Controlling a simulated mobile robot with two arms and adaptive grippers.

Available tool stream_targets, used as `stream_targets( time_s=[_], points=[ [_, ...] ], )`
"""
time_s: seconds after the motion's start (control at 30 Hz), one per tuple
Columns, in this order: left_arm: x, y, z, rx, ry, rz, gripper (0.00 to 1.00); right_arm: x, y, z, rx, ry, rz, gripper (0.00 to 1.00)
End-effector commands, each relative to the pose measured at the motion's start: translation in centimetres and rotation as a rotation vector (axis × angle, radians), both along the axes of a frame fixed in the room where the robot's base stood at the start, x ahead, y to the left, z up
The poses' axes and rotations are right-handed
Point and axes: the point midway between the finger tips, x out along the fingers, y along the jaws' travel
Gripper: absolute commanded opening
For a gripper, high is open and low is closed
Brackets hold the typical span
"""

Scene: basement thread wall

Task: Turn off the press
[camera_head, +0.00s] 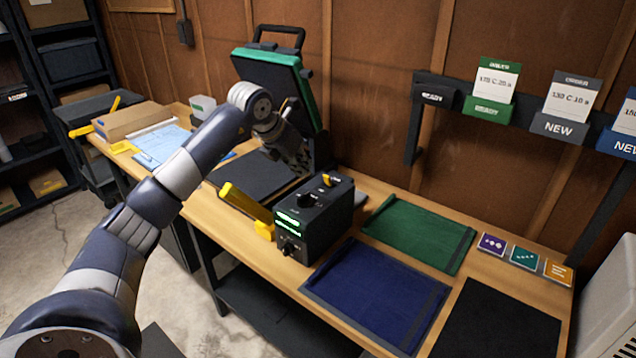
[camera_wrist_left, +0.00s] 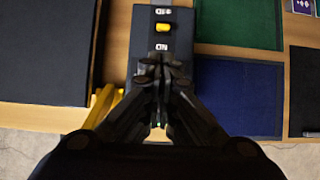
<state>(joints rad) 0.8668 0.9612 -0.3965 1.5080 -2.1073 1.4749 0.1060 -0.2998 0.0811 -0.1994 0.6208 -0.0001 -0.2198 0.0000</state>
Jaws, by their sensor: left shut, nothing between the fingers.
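The heat press stands open on the workbench, with its green-edged upper platen (camera_head: 275,80) raised and its dark lower platen (camera_head: 250,175) flat. A black control box (camera_head: 318,225) with lit green displays and a front knob (camera_head: 290,248) sits in front of it. A small yellow switch (camera_head: 328,180) is on the box top. In the wrist view the yellow switch (camera_wrist_left: 163,28) lies between two small white labels, the nearer seeming to read ON. My left gripper (camera_head: 300,165) is shut and empty above the box, its fingertips (camera_wrist_left: 160,65) appearing just below that label. My right gripper is not in view.
A yellow handle (camera_head: 245,203) is left of the box. Green cloth (camera_head: 420,232), blue cloth (camera_head: 375,290) and black cloth (camera_head: 500,320) lie to the right. A cardboard box (camera_head: 130,122) and papers (camera_head: 162,145) lie at left. A rail with cards (camera_head: 495,80) is on the wall.

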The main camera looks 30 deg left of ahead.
Motion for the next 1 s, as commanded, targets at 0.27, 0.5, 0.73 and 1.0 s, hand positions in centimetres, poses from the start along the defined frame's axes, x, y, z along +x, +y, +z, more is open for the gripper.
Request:
stream_targets(
  time_s=[0.27,0.5,0.73,1.0],
  points=[
    [0.3,-0.2,-0.5,-0.003,0.001,-0.002,0.00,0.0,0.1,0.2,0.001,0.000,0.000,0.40],
    [2.5,-0.4,-3.6,-0.007,0.003,-0.002,0.00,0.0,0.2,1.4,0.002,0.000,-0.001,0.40],
    [4.6,-0.6,-6.8,-0.005,0.001,-0.003,0.00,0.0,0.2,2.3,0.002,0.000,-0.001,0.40],
    [5.6,-0.5,-8.3,-0.002,-0.002,-0.003,0.00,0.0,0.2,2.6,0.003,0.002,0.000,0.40]
  ],
)
